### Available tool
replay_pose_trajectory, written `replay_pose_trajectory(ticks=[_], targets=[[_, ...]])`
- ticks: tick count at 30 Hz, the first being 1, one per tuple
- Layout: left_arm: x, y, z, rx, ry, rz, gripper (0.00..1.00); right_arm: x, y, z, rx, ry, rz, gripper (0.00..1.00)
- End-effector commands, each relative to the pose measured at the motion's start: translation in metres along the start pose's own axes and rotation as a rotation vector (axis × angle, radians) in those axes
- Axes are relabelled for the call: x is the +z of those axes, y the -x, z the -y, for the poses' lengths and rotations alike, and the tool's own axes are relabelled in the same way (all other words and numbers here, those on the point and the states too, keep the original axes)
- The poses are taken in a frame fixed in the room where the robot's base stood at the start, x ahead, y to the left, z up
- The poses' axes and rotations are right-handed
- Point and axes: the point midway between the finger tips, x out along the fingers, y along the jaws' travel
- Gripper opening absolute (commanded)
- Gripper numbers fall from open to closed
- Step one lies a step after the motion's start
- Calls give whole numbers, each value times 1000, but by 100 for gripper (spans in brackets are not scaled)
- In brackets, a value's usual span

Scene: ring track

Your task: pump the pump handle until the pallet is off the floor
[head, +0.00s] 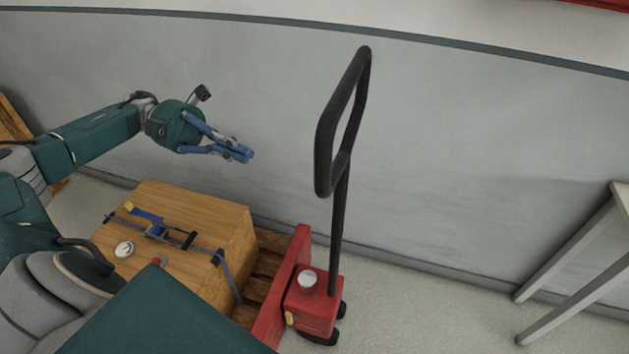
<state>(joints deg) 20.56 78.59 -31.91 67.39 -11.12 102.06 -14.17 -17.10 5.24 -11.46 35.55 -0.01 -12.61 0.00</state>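The pump handle (323,142) is a black loop on a black shaft, standing nearly upright. It rises from the red pump body (312,310) of a pallet truck. The wooden pallet (268,264) shows only in part, behind the red upright and beside a wooden crate. Its underside and its gap to the floor are hidden. My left gripper (240,153) is to the left of the handle loop, apart from it. Its blue fingertips are together with nothing between them. My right gripper is not in view.
The wooden crate (205,215) sits on the pallet with a blue strap and a small gauge on top. A grey wall (450,130) runs close behind the truck. A light table (580,250) stands at the right. Floor between truck and table is clear.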

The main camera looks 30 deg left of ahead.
Motion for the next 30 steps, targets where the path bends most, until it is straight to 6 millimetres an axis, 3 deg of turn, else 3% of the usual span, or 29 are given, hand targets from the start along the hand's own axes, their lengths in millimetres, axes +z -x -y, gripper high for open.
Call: replay_pose_trajectory(ticks=[5,12,21,30], targets=[[-9,-10,8,8,-5,-30,0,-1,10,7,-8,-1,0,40],[-10,-58,10,4,-3,-29,0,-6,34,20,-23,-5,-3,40],[-11,-116,9,3,-5,-26,0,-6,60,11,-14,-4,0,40],[-10,-136,4,6,-5,-23,0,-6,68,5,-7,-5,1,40]])
